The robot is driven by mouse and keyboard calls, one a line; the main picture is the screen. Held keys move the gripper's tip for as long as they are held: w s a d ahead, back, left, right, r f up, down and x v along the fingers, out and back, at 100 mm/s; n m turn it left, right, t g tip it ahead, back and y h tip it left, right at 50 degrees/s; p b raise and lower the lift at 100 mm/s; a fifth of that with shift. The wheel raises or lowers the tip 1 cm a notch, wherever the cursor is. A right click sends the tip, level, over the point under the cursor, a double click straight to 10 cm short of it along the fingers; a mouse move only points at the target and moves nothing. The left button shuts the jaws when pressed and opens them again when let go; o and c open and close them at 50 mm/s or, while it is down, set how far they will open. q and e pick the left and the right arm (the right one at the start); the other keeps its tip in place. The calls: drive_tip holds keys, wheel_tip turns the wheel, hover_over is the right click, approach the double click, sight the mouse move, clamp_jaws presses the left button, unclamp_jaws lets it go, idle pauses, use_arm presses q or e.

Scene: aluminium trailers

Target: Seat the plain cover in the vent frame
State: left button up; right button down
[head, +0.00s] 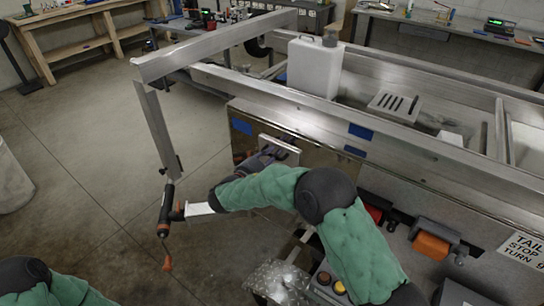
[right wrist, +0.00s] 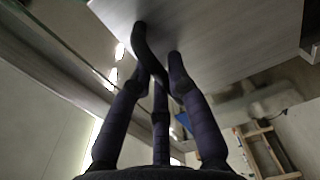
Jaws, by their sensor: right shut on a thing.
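The plain cover (head: 278,149) is a flat grey plate, held tilted against or just in front of the trailer's shiny side panel; I cannot tell whether it touches. My right gripper (head: 287,150) has its dark fingers closed on the plate's edge. In the right wrist view the fingers (right wrist: 155,65) meet at the plate, whose broad plain face (right wrist: 230,35) fills the top.
A slotted grey cover (head: 394,105) and a white jug (head: 315,67) stand on the trailer deck behind the side rail (head: 340,115). Blue patches (head: 361,131) mark the trailer. A black and orange crank-like piece (head: 166,210) hangs at left. Floor at left is clear.

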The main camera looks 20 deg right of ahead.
drive_tip(key=shift+f+b, duration=1.1)
drive_tip(key=shift+f, duration=0.2)
idle(0.4)
wheel_tip(320, 180, down, 10)
drive_tip(key=shift+f, duration=0.15)
idle(4.2)
drive_tip(key=c, duration=1.1)
unclamp_jaws()
drive_tip(key=shift+a, duration=0.1)
drive_tip(key=v, duration=1.2)
